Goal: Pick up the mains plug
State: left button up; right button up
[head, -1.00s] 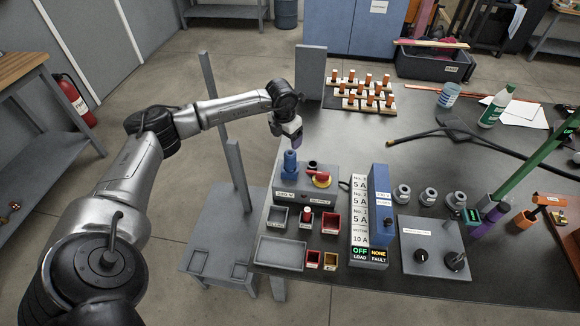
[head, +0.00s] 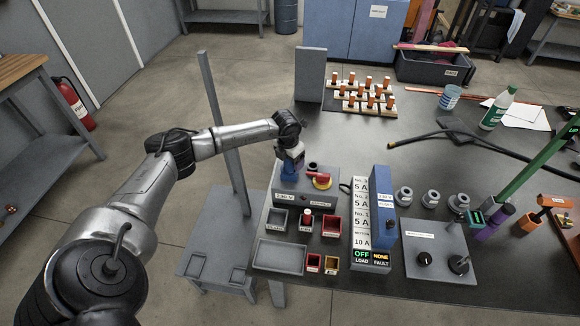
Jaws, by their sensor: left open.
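The blue mains plug (head: 289,176) stands upright in the left part of the top of a grey box (head: 310,198) near the table's left edge. My left gripper (head: 291,163) is directly above the plug, pointing down, with its open fingers around or just over the plug's upper part. The gripper hides the top of the plug, and I cannot tell whether the fingers touch it. My right gripper is out of view.
A red handle on a yellow disc (head: 322,183) sits close to the right of the plug. Small trays (head: 280,255) lie in front of the box. A blue panel unit (head: 381,190) stands to the right. A grey upright panel (head: 310,75) stands behind.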

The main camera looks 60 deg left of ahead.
pick_arm(q)
jog(key=shift+f, duration=0.25)
jog(key=c, duration=1.1)
jog(key=shift+r, duration=0.1)
